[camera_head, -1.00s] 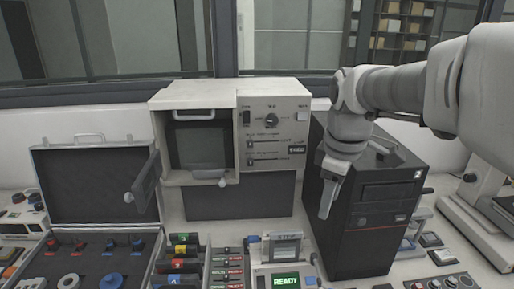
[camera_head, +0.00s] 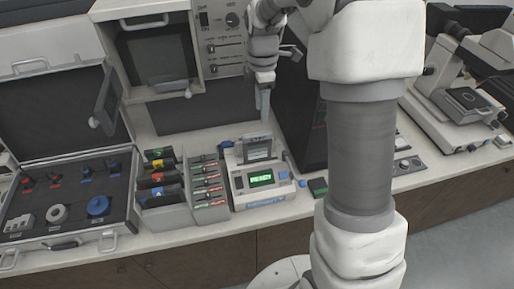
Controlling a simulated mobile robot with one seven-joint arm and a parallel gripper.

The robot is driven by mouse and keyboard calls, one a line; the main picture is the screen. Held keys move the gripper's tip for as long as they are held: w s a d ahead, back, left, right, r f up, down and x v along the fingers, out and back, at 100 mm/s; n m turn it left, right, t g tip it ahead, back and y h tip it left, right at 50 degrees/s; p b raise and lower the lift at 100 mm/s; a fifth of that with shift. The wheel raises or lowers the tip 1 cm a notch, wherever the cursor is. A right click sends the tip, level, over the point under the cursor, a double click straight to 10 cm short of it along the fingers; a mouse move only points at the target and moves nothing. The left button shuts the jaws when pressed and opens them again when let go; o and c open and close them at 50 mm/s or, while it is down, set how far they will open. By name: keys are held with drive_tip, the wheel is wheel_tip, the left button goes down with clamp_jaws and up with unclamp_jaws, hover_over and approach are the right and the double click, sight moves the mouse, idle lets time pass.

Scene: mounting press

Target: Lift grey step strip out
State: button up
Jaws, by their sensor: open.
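The grey step strip (camera_head: 257,149) stands upright in the top of a small white device (camera_head: 262,198) with a green lit display (camera_head: 261,178). Its lower part is hidden inside the device. My gripper (camera_head: 265,112) hangs pointing down just above and slightly behind the strip, apart from it as far as I can tell. It is open and empty. The gap between its fingers is hard to see from this side.
Racks of coloured cartridges (camera_head: 165,180) and labelled strips (camera_head: 207,186) stand left of the device. An open case (camera_head: 70,215) lies further left. A black tower (camera_head: 300,120) stands close behind on the right. A microscope (camera_head: 455,85) is far right.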

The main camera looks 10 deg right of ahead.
sight(259, 134)
wheel_tip(259, 134, down, 3)
drive_tip(key=shift+f, duration=0.2)
drive_tip(key=shift+a+f+p, duration=0.15)
drive_tip(key=shift+f+p, duration=0.25)
drive_tip(key=shift+f, duration=0.95)
drive_tip(key=shift+a+f+p, duration=0.15)
drive_tip(key=shift+f+p, duration=0.2)
drive_tip(key=shift+f, duration=1)
drive_tip(key=shift+c, duration=0.3)
clamp_jaws()
